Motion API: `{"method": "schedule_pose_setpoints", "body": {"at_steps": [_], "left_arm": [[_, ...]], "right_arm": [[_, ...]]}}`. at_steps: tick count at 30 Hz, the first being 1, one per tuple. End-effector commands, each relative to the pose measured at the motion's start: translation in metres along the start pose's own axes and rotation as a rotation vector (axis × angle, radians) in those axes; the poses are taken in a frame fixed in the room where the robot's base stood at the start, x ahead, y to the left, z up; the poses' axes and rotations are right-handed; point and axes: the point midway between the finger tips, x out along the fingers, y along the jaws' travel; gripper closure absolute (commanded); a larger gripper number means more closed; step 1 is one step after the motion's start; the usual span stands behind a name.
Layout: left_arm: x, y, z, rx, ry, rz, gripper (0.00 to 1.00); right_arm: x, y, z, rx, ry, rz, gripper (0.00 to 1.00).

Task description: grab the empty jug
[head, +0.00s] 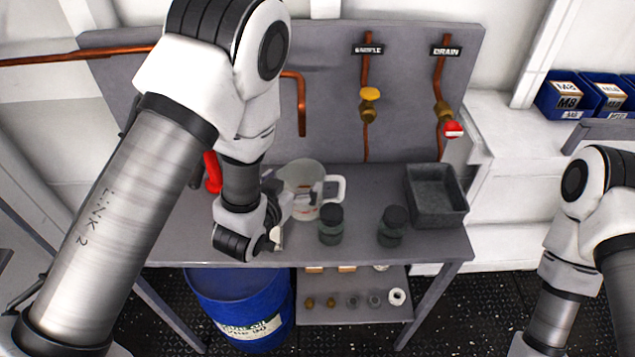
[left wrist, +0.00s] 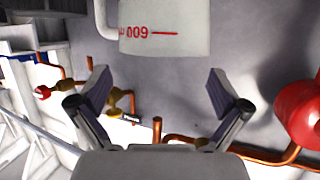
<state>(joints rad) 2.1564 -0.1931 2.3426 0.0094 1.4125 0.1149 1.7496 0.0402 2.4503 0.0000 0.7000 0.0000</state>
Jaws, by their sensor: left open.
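The jug (head: 302,174) is a pale, clear-walled vessel with a white handle on its right. It stands upright on the grey bench, and no liquid shows in it. In the left wrist view the jug (left wrist: 165,32) is at the top, with red markings and its handle at the left. My left gripper (head: 300,203) is at the near side of the jug and covers part of its wall. In the left wrist view the gripper (left wrist: 160,88) has its fingers spread wide with nothing between them. My right gripper is out of frame; only the right arm shows.
Two dark-lidded jars (head: 331,226) (head: 392,227) stand close by on the bench (head: 455,246). A grey tray (head: 436,208) is at its right end. Yellow (head: 370,94) and red (head: 453,129) valves are on the back panel. A blue drum (head: 240,305) stands below.

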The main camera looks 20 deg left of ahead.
Motion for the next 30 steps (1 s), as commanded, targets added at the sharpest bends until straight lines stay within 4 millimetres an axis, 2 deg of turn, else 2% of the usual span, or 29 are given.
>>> {"method": "schedule_pose_setpoints", "body": {"at_steps": [6,9,16,17,18,23,30], "left_arm": [[0.034,0.002,0.001,-0.002,0.0,0.0,0.0],[0.05,0.002,0.003,-0.001,0.001,0.0,0.0],[0.055,0.002,0.005,0.0,0.0,0.0,0.0],[0.055,0.002,0.005,0.0,0.0,0.0,0.04],[0.054,0.002,0.005,0.0,0.0,0.0,0.18],[0.054,0.002,0.005,0.0,0.0,0.0,0.74],[0.054,0.002,0.004,0.0,0.0,0.0,0.76]], "right_arm": [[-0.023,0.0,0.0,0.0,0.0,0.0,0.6],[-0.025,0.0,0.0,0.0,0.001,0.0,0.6],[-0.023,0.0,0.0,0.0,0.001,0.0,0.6],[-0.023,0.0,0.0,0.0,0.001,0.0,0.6],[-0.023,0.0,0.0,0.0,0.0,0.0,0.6],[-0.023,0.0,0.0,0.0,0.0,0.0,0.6],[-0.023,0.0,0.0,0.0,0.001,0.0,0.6]]}}
